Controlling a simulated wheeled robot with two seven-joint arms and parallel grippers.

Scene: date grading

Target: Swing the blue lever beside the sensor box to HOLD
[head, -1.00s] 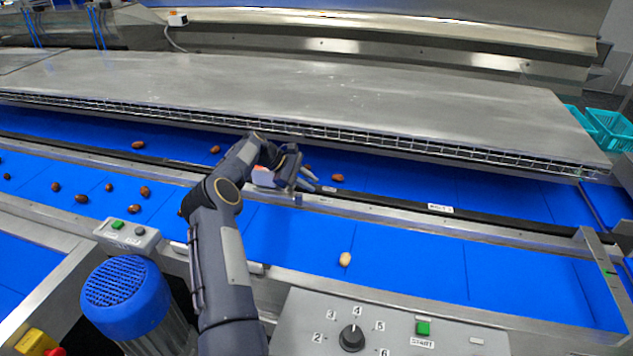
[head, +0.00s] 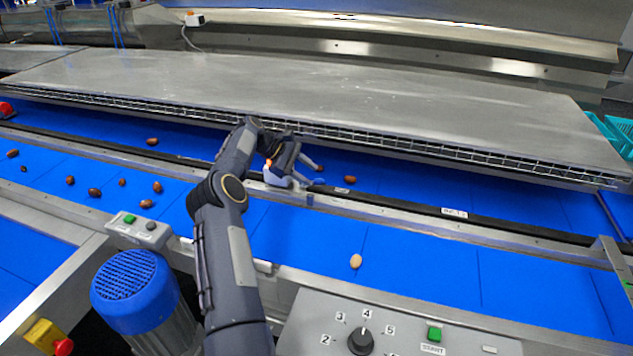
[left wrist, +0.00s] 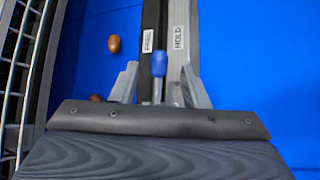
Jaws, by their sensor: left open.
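The blue lever (left wrist: 159,63) stands between the two fingers of my left gripper (left wrist: 162,79) in the left wrist view, with a gap on both sides. Its knob is between the FREI label (left wrist: 148,40) and the HOLD label (left wrist: 179,37), closer to FREI. In the head view my open left gripper (head: 308,173) is low over the rail between the two blue belts. A pale shape with an orange patch (head: 268,163) shows beside it, partly hidden; I cannot tell whether it is the sensor box. My right gripper is not in view.
Brown dates (head: 349,179) lie on the back belt (head: 420,195) near my gripper, with several more at the left. A paler date (head: 355,261) lies on the front belt. A metal cover (head: 330,95) with a wire-mesh edge overhangs behind. A control panel (head: 400,325) is in front.

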